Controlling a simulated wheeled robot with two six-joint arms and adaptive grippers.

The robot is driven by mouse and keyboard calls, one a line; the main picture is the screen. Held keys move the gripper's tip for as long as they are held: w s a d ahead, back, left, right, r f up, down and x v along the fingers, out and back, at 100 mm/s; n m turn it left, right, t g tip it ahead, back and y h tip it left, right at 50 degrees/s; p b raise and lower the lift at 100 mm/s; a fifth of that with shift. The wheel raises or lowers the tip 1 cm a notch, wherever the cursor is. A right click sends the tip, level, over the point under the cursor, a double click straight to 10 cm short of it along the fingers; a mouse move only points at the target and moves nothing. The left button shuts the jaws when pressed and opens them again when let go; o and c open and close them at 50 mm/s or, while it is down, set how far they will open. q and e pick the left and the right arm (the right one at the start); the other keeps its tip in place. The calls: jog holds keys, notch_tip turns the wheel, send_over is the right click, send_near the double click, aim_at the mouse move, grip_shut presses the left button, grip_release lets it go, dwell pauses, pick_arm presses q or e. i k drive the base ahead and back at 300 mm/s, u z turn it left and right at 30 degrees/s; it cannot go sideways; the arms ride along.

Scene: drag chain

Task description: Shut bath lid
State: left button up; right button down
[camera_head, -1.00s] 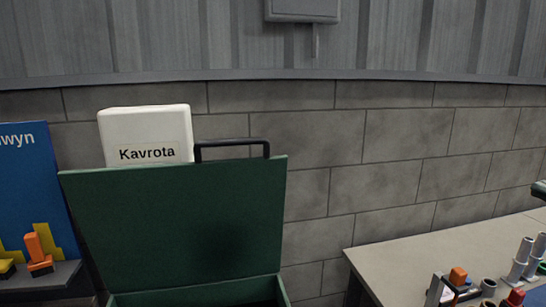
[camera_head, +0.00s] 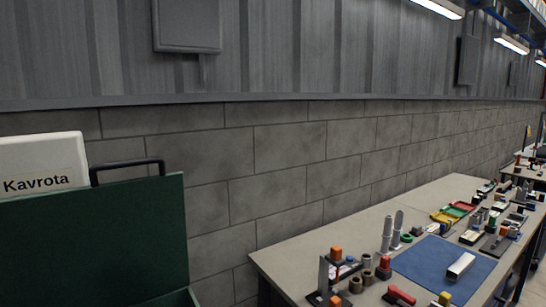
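The bath's dark green lid (camera_head: 95,245) stands raised at the left of the head view. A black bar handle (camera_head: 127,167) is on its top edge. A corner of the green bath body (camera_head: 178,298) shows at the bottom edge; the rest of the bath is out of frame. Neither of my grippers is in view.
A white box marked Kavrota (camera_head: 42,165) is behind the lid. To the right, a long workbench (camera_head: 290,262) carries a blue mat (camera_head: 440,268), small parts and coloured trays (camera_head: 455,212). A block wall (camera_head: 290,150) runs behind.

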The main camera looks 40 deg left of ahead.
aim_at(124, 243)
jog(key=z, duration=0.65)
jog(key=i, duration=0.95)
jog(key=u, duration=3.7)
jog(key=i, duration=0.5)
